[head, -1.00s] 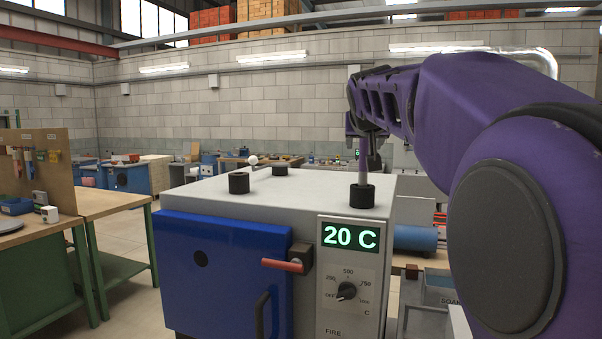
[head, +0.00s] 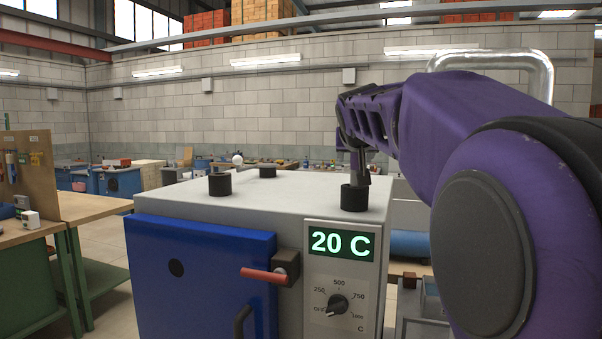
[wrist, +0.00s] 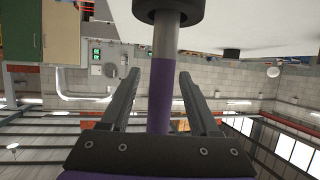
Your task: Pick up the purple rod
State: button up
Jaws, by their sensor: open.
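The purple rod (wrist: 161,90) stands in a black socket (wrist: 168,12) on top of the furnace; its lower part is bare grey metal and its upper part purple. In the wrist view, which is upside down, my gripper (wrist: 159,74) is open with one finger on each side of the rod. Gaps show between rod and fingers. In the head view my gripper (head: 360,165) is just above the front right socket (head: 354,198) and largely hides the rod.
The grey furnace (head: 200,220) has a blue door (head: 200,275), a red-handled latch (head: 264,276) and a display reading 20 C. Two more black sockets (head: 220,184) (head: 267,171) stand on its top. A wooden workbench (head: 90,208) is at left.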

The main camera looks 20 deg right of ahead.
jog(key=shift+w, duration=0.15)
grip_shut()
dwell(0.4)
